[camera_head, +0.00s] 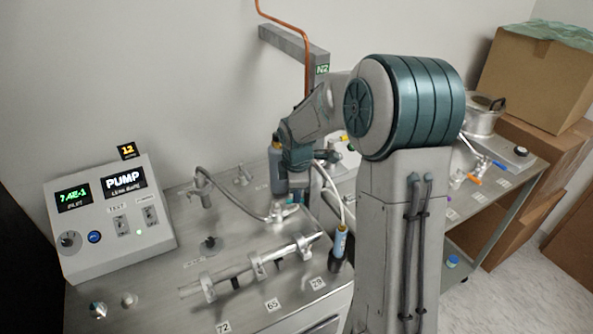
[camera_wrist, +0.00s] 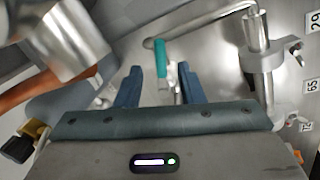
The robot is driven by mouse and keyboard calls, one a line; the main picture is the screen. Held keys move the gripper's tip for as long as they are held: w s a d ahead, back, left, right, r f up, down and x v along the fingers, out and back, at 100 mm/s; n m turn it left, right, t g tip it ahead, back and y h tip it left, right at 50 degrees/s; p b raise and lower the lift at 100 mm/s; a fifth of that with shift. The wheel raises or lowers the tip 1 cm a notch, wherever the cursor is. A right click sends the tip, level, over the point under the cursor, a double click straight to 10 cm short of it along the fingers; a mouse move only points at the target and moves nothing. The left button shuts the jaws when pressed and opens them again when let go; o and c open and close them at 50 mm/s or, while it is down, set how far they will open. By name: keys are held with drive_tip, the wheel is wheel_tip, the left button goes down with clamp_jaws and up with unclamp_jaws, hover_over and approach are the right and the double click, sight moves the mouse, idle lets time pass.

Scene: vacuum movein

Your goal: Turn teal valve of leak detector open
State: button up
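The teal valve handle (camera_wrist: 161,58) shows in the wrist view as a short upright bar on a pale metal body, joined to a grey pipe. My gripper (camera_wrist: 157,76) is open, with one blue finger on each side of the valve. The gaps to both fingers look clear, and I cannot tell how deep the handle lies between them.
A clamped metal tube (camera_head: 250,268) lies along the bench front. A grey hose (camera_head: 235,198) runs towards the gripper. A blue-labelled cylinder (camera_head: 338,243) stands right of it. A copper pipe (camera_head: 306,65) comes down the wall behind. Cardboard boxes (camera_head: 535,75) are stacked far right.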

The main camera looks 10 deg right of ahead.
wheel_tip(320, 180, up, 10)
drive_tip(key=s+b, duration=0.1)
drive_tip(key=s, duration=0.1)
drive_tip(key=shift+a+r, duration=0.15)
drive_tip(key=c, duration=0.7)
drive_tip(key=d+n+p, duration=0.1)
drive_tip(key=n, duration=0.1)
drive_tip(key=s+d+n+t+h+p, duration=0.1)
drive_tip(key=n+p, duration=0.1)
drive_tip(key=shift+h, duration=0.3)
clamp_jaws()
drive_tip(key=n+t+y+p, duration=0.1)
drive_tip(key=n+t+p, duration=0.4)
drive_tip(key=n, duration=0.9)
approach(288, 202)
drive_tip(key=w+d+f+g+b, duration=0.1)
drive_tip(key=w+f+b, duration=0.3)
drive_tip(key=b, duration=0.4)
drive_tip(key=shift+w+d+f, duration=0.3)
drive_tip(key=shift+w+d, duration=0.15)
drive_tip(key=shift+d, duration=0.3)
